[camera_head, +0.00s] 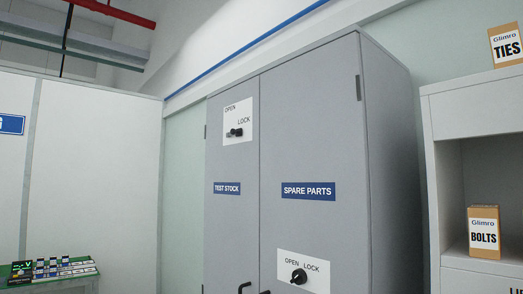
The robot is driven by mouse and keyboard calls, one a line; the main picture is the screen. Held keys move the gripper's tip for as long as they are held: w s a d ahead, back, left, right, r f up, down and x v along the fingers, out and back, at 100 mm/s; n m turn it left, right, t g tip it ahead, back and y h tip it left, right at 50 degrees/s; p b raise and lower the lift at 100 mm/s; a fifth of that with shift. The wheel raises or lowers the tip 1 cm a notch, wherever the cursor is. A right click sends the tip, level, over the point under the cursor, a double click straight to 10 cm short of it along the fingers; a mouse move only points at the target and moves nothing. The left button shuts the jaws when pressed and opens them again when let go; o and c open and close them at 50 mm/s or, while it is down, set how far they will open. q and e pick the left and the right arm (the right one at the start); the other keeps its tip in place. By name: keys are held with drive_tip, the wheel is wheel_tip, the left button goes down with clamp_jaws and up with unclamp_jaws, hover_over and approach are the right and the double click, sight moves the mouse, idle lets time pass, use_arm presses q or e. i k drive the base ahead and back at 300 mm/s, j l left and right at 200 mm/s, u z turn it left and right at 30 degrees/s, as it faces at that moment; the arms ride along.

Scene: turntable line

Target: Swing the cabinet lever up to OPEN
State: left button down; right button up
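A tall grey two-door cabinet (300,120) stands in the middle of the view, with both doors shut. A black lever (235,132) sits on a white plate marked OPEN and LOCK, high on the left door above the TEST STOCK label (227,188). A second black lever or knob (299,276) sits on another OPEN/LOCK plate low on the right door, below the SPARE PARTS label (308,191). The upper lever lies roughly level; its exact setting is too small to tell.
A white shelf unit (470,95) stands at the right, with a TIES box (506,44) on top and a BOLTS box (484,232) inside. At the lower left, a green surface (60,283) bears small items. Black door handles (244,287) show at the bottom edge.

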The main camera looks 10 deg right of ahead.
sight(238, 132)
drive_tip(key=i+j+z, duration=0.25)
drive_tip(key=i+z, duration=0.2)
drive_tip(key=i+j+z, duration=0.7)
drive_tip(key=j+z, duration=0.15)
